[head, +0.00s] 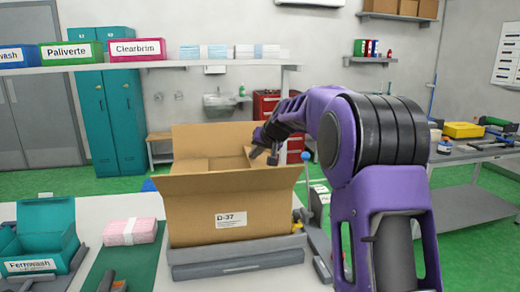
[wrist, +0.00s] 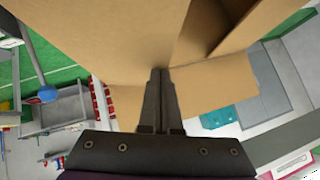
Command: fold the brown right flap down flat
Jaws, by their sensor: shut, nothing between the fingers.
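The brown cardboard box (head: 215,215), labelled D-37, stands open on the bench. Its back flap (head: 215,135) stands up and its front flap (head: 230,180) leans outward towards me. The right flap (head: 248,157) is partly hidden behind the front flap and my arm; its exact angle is unclear. My gripper (head: 258,152) is over the box's right side, shut and empty. In the wrist view, the gripper's fingertips (wrist: 160,72) are together at the edge of a broad brown panel (wrist: 110,35). I cannot tell whether they touch it.
The box stands on a grey platform (head: 235,262). A blue ball-topped post (head: 307,156) rises to its right. A pink packet (head: 131,232) and a teal bin (head: 45,225) are on the left. My purple arm covers much of the right side.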

